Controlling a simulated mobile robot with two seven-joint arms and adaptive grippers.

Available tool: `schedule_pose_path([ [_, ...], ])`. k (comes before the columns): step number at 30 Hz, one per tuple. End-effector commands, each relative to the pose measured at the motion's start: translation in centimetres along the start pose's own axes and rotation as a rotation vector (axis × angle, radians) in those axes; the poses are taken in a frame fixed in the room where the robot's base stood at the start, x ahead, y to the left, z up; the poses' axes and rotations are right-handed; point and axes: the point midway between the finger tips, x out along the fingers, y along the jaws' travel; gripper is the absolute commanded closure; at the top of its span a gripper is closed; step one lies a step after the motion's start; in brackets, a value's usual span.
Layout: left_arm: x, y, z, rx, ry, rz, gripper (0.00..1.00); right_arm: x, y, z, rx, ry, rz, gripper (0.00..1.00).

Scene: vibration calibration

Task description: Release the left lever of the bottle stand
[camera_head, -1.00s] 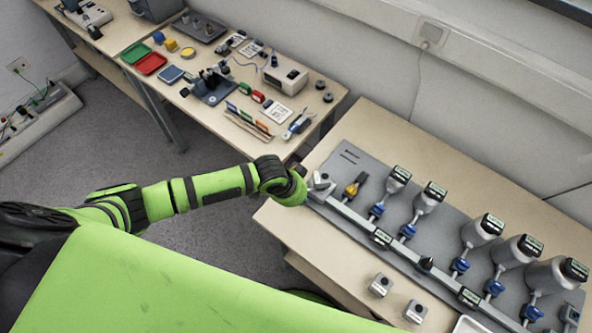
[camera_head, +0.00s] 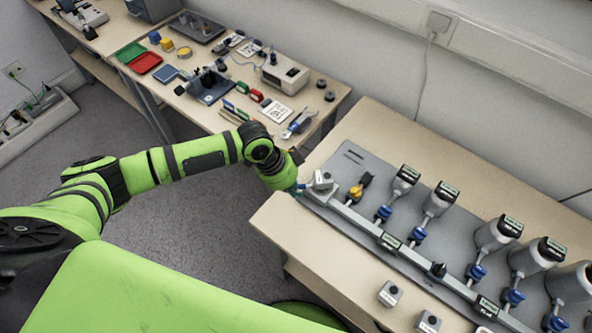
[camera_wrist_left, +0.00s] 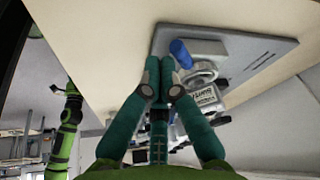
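The bottle stand (camera_head: 365,226) is a grey plate with a long rail and a row of bottles, lying on the right-hand table. Its left end carries a grey block (camera_head: 322,180). In the left wrist view, a blue lever (camera_wrist_left: 180,52) sticks out beside a grey fitting (camera_wrist_left: 205,70) on the plate. My left gripper (camera_head: 295,188) is at the stand's left end, partly hidden by its own wrist. In the wrist view, its teal fingers (camera_wrist_left: 160,66) are together just beside the blue lever, with nothing visible between them. Contact with the lever cannot be told. My right gripper is out of view.
Several bottles (camera_head: 438,200) with blue valves stand along the rail. Small grey boxes (camera_head: 390,294) sit on the table's front part. A second table (camera_head: 200,112) at the back left holds tools and trays.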

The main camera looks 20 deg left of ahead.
Motion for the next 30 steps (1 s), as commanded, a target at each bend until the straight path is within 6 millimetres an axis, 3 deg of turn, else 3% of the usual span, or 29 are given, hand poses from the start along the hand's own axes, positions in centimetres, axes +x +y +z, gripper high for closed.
schedule_pose_path([
  [30, 0.2, -4.8, 0.1, 0.564, 0.001, 0.212, 1.00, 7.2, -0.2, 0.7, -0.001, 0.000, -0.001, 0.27],
])
